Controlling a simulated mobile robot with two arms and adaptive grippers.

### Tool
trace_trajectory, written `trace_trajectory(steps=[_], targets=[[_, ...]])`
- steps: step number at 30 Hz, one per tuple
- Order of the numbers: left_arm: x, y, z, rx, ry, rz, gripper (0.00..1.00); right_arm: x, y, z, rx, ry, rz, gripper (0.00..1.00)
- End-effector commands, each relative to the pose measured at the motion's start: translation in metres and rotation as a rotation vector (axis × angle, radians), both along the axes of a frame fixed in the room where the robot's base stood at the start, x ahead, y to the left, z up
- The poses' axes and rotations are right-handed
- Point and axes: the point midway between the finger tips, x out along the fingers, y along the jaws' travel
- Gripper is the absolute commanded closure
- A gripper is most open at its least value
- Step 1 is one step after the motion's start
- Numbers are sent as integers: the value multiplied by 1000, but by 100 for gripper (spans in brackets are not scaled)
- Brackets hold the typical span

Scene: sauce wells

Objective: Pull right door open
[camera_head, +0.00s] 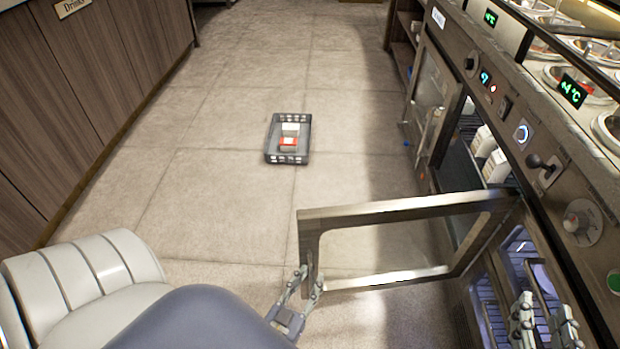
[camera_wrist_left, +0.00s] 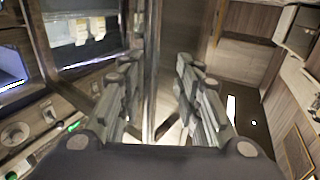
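The near glass door (camera_head: 390,212), with its metal frame, stands swung wide out from the refrigerated counter, roughly square to its front. My left gripper (camera_head: 305,287) is at the door's free end, its fingers apart on either side of the frame edge. The left wrist view shows the door edge (camera_wrist_left: 152,60) running between the two open fingers (camera_wrist_left: 158,95); firm contact cannot be told. My right gripper (camera_head: 543,322) is open and empty, before the blue-lit racks (camera_head: 490,300) of the near compartment.
The far compartment holds white cartons (camera_head: 490,150); another glass door (camera_head: 430,85) is beside it. A grey crate (camera_head: 270,140) with small boxes stands on the floor. Wood cabinets (camera_head: 90,70) line the left. A pale ribbed object (camera_head: 85,270) is at lower left.

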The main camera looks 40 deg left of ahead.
Motion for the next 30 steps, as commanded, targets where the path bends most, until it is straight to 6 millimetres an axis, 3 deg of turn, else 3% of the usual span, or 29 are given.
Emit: trace_trajectory(steps=[8,21,30], targets=[[-4,-3,0,-2,0,-2,69,0,1,1,1,-3,2,60],[-89,-17,0,-1,2,0,69,0,0,0,1,-2,1,60],[-118,-22,0,-1,-1,2,69,0,0,0,1,-2,1,60]])
